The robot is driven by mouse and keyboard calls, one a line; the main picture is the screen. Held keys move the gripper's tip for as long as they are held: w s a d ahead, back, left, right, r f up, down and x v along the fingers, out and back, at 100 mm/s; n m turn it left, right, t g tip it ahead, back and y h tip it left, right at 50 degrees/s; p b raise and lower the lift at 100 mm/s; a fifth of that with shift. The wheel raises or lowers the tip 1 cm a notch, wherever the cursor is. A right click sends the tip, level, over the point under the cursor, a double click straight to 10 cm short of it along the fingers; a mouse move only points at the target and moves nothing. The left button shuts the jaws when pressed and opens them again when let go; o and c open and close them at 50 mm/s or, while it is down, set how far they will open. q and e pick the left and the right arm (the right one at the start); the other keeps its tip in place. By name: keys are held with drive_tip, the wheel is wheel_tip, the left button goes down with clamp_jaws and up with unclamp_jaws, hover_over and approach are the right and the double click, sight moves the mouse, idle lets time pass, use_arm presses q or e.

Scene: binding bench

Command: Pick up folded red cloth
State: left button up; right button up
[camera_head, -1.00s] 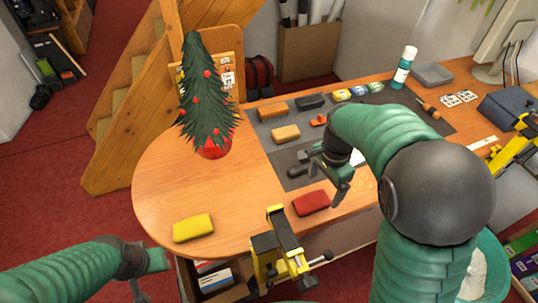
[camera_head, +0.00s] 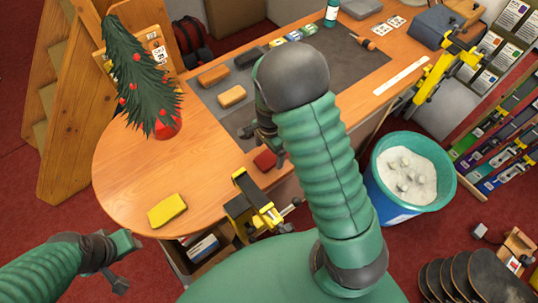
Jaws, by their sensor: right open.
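The folded red cloth (camera_head: 264,161) lies near the front edge of the wooden bench, partly hidden by my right gripper and arm. My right gripper (camera_head: 273,146) is open over or beside the far right part of the cloth; its fingertips are mostly hidden, so I cannot tell whether they touch it. My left gripper (camera_head: 126,265) is at the lower left, away from the bench edge, with its fingers apart and nothing between them.
A yellow folded cloth (camera_head: 167,210) lies left of the red one. A yellow clamp (camera_head: 253,201) grips the front edge nearby. A small decorated tree (camera_head: 138,75) stands at the back left. Tan blocks (camera_head: 232,97) lie on the dark mat (camera_head: 330,72). A teal bucket (camera_head: 443,193) stands right.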

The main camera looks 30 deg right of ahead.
sight(271, 155)
drive_tip(key=shift+s+d+f, duration=0.1)
drive_tip(key=shift+d+f, duration=0.1)
drive_tip(key=shift+f, duration=0.3)
drive_tip(key=shift+s+d+f, duration=0.1)
drive_tip(key=shift+d+f, duration=0.05)
drive_tip(key=shift+f, duration=0.3)
drive_tip(key=shift+w+d+f, duration=0.15)
drive_tip(key=shift+d+f, duration=0.05)
drive_tip(key=shift+d, duration=0.1)
drive_tip(key=shift+w, duration=0.1)
drive_tip(key=c, duration=0.5)
drive_tip(key=shift+a+r, duration=0.15)
drive_tip(key=shift+a, duration=0.25)
drive_tip(key=c, duration=0.7)
drive_tip(key=shift+c, duration=1.1)
drive_tip(key=shift+d+r, duration=0.1)
drive_tip(key=shift+d, duration=0.05)
wheel_tip(271, 155, up, 10)
drive_tip(key=shift+f+b, duration=0.1)
drive_tip(key=shift+b, duration=0.3)
